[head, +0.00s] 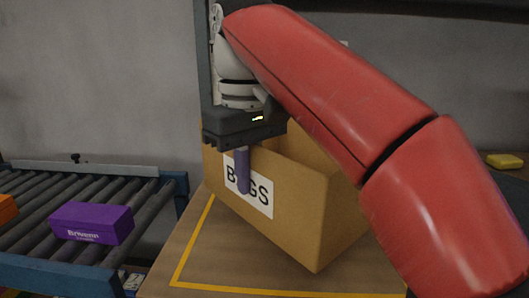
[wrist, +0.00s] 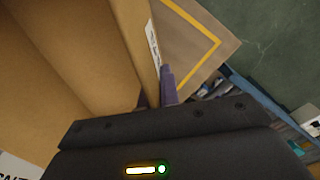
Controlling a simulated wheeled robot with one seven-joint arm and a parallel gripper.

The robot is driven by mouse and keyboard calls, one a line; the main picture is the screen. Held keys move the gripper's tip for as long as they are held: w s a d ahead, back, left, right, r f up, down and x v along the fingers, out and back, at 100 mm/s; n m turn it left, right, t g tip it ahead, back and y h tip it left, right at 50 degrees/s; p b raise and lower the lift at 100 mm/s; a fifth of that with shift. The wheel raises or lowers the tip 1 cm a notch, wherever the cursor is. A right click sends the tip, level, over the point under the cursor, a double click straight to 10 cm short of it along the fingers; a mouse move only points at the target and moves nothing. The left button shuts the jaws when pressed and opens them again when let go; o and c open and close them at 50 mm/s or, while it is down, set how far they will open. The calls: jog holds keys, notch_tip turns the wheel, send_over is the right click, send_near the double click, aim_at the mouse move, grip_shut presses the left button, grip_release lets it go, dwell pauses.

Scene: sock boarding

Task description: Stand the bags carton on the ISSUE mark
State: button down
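The bags carton (head: 290,225) is an open-topped brown cardboard box with a white BAGS label (head: 262,197) on its near side. My gripper (head: 242,170) points down at the carton's labelled wall, with one purple finger outside it across the label. The wrist view shows that wall (wrist: 138,40) between the fingers, and the gripper looks shut on it; the inner finger is mostly hidden. A yellow outline (head: 185,250) is on the brown tabletop under and around the carton. No ISSUE lettering is visible. I cannot tell whether the carton's base touches the top.
A roller conveyor (head: 30,215) on the left carries a purple box (head: 92,222) and an orange item (head: 7,209). A blue-grey post (head: 203,90) stands behind the carton. A yellow object (head: 504,161) lies at far right. A white label (wrist: 15,167) shows in the wrist view.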

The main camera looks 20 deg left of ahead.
aim_at(250, 218)
jog(key=shift+w, duration=0.25)
jog(key=shift+f, duration=0.2)
notch_tip(250, 218, down, 5)
jog(key=shift+s+f+b, duration=0.1)
jog(key=shift+f+b, duration=0.1)
jog(key=shift+b, duration=0.45)
jog(key=shift+f+b, duration=0.35)
jog(key=shift+f, duration=0.1)
jog(key=shift+f+b, duration=0.3)
jog(key=shift+f, duration=0.2)
jog(key=c, duration=1.6)
grip_release()
jog(key=shift+o, duration=0.2)
